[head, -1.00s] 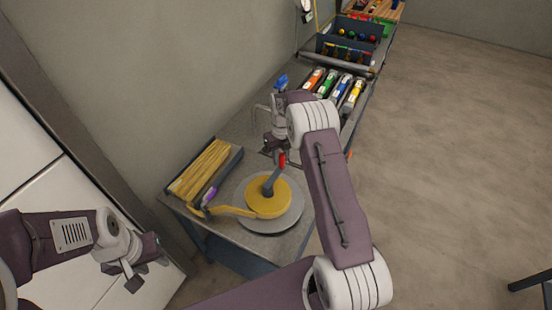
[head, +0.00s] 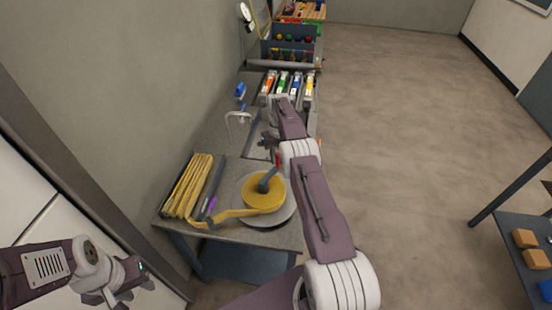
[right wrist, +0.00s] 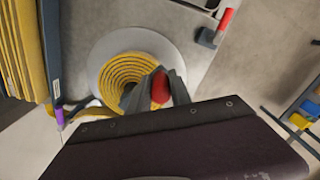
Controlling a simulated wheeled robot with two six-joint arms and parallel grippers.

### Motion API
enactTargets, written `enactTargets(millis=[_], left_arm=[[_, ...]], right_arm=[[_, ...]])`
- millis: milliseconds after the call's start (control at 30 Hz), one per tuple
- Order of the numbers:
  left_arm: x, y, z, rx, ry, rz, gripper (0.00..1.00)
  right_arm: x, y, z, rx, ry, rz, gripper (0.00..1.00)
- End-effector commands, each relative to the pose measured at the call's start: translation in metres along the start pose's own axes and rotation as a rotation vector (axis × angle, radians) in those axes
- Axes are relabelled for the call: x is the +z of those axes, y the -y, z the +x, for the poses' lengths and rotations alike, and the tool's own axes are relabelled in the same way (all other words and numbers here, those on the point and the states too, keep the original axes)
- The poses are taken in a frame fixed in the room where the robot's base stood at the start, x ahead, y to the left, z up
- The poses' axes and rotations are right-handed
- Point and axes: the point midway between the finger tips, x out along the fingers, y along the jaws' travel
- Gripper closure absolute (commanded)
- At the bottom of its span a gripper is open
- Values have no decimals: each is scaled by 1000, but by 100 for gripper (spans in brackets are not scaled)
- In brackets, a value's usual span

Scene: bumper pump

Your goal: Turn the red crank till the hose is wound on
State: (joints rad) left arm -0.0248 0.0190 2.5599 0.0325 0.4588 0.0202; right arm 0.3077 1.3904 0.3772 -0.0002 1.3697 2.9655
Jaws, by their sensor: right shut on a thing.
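The reel is a grey disc (head: 284,212) lying flat on the bench, with yellow hose (head: 250,200) coiled on it. The coil also shows in the right wrist view (right wrist: 118,72). A hose strip runs from the coil left to a rack of folded yellow hose (head: 190,187). A grey crank arm (head: 266,182) rises from the hub to the red crank handle (right wrist: 160,87). My right gripper (right wrist: 157,90) is shut on that handle, a finger on either side. My left gripper (head: 128,290) hangs at the lower left, away from the bench; its jaws are unclear.
A purple piece (head: 211,204) sits beside the rack. A tap (head: 238,118), a blue item (head: 240,90) and several coloured cartridges (head: 285,84) stand farther along the bench. Another table with orange blocks (head: 525,238) is at the right. The floor between is clear.

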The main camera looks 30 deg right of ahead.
Motion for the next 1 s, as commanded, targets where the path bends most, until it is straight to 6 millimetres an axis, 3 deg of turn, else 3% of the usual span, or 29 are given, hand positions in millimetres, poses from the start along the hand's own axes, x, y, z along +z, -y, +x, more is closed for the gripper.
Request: enactTargets(millis=[367, 400, 467, 833, 933, 1000], left_arm=[[0, 0, 0, 0, 0, 0, 64], [0, 0, 0, 0, 0, 0, 64], [0, 0, 0, 0, 0, 0, 64], [0, 0, 2, 0, 0, 0, 64], [1, 0, 8, 0, 0, 0, 64], [-1, 0, -11, 0, 1, 0, 64]], right_arm=[[-3, -2, 3, 5, -13, -1, 100], [-3, -2, 3, 6, -13, -1, 70], [-3, -2, 3, 5, -12, -1, 54], [-1, 0, -4, 2, -5, 0, 54], [0, -1, -22, 1, 0, -1, 54], [-1, -1, -48, 1, -3, -1, 54]])
